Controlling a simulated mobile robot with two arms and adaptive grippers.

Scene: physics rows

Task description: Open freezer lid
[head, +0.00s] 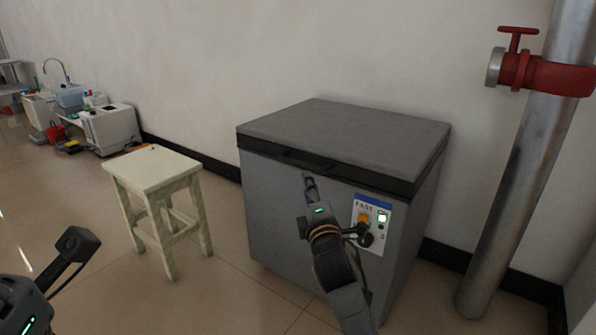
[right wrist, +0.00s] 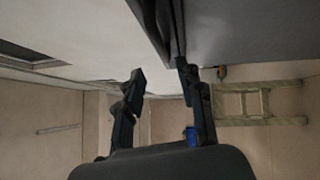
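The grey chest freezer (head: 290,220) stands against the wall with its flat lid (head: 350,132) down. A dark handle (head: 306,160) runs along the lid's front edge. My right gripper (head: 308,181) is just below the handle, in front of the freezer's front face. In the right wrist view, the right gripper (right wrist: 161,76) has its fingers apart with nothing between them. One finger is close to the dark lid edge (right wrist: 168,38); I cannot tell if they touch. My left gripper (head: 70,246) is partly in view at the lower left, away from the freezer; its opening is unclear.
A cream stool (head: 152,170) stands left of the freezer. A metal pipe (head: 520,190) with a red valve (head: 530,72) rises at the right. A control panel (head: 371,222) is on the freezer front. A sink area is at the far left. The floor before the stool is clear.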

